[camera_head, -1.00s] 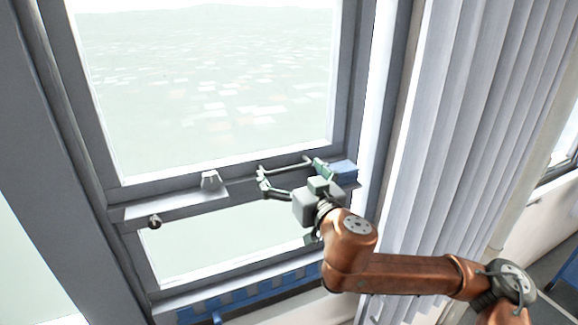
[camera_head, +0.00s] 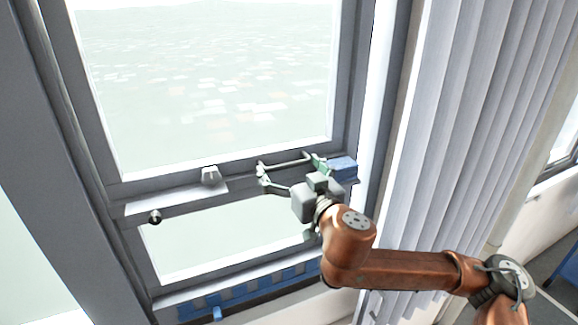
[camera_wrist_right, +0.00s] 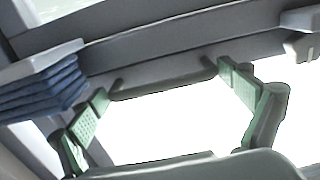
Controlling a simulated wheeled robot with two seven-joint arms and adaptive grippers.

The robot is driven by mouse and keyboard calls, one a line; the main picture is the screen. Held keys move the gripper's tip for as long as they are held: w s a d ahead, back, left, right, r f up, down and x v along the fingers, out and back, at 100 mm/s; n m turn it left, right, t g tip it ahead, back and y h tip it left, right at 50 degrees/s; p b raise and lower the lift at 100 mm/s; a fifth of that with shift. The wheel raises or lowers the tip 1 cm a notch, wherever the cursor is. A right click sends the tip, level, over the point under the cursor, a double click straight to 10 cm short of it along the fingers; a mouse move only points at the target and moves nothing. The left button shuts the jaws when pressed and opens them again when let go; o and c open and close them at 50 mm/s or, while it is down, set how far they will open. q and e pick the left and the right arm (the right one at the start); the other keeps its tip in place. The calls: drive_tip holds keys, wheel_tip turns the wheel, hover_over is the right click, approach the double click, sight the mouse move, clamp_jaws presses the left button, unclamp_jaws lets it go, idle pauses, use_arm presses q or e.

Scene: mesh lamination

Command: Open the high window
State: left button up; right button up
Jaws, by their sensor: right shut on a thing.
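The window (camera_head: 230,192) has a grey frame with a large upper pane and a smaller lower pane. A thin bar handle (camera_head: 287,163) is on the rail between the panes; it shows as a dark bar in the right wrist view (camera_wrist_right: 165,83). My right gripper (camera_head: 290,169) is at this rail, its fingers at the two ends of the handle, shut on it. In the wrist view its green finger pads (camera_wrist_right: 162,90) stand far apart, with the bar spanning between the tips. My left gripper is not in view.
A pale catch (camera_head: 210,175) and a dark knob (camera_head: 155,217) sit on the rail left of the handle. A blue ribbed block (camera_head: 343,166) is just right of the gripper. Blue pieces (camera_head: 250,292) line the bottom. White vertical blinds (camera_head: 440,130) hang close at right.

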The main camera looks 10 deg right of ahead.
sight(274, 148)
drive_tip(key=shift+w+a+b, duration=0.1)
drive_tip(key=shift+w+b, duration=0.2)
drive_tip(key=shift+w, duration=0.15)
drive_tip(key=b+x, duration=0.1)
drive_tip(key=x, duration=0.7)
drive_tip(key=shift+w+f, duration=0.1)
drive_tip(key=shift+w, duration=0.1)
drive_tip(key=shift+w+a, duration=0.15)
drive_tip(key=shift+w, duration=0.35)
drive_tip(key=o, duration=1.3)
drive_tip(key=shift+f, duration=0.1)
drive_tip(key=shift+c, duration=0.2)
drive_tip(key=shift+o, duration=0.3)
drive_tip(key=shift+w, duration=0.2)
